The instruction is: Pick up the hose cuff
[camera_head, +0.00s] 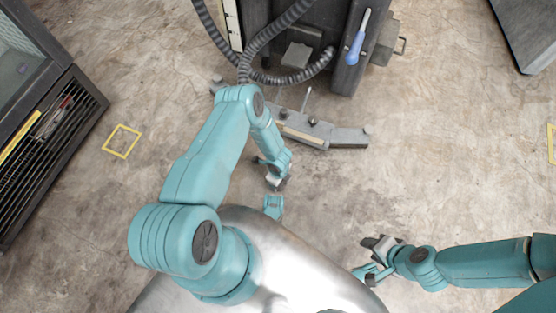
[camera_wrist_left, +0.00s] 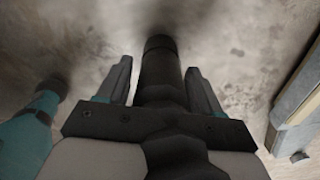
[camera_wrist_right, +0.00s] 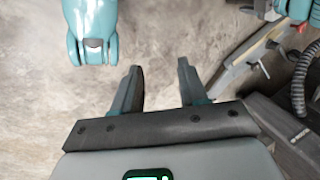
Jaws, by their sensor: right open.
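The hose cuff (camera_wrist_left: 160,70) is a dark cylinder in the left wrist view. It lies lengthwise between the two fingers of my left gripper (camera_wrist_left: 160,92), and the dark hose runs back from it over the gripper's base. The fingers stand close on both sides of it; whether they press on it I cannot tell. In the head view my left gripper (camera_head: 277,182) is low in the middle, and the cuff is not clear there. My right gripper (camera_wrist_right: 160,82) is open and empty. In the head view it is at the lower right (camera_head: 368,258), apart from the hose.
A dark machine (camera_head: 345,75) with ribbed hoses (camera_head: 292,78) and a blue-handled tool (camera_head: 356,47) stands at the top. A grey bar (camera_head: 345,137) lies before it. A dark cabinet (camera_head: 85,105) stands at left.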

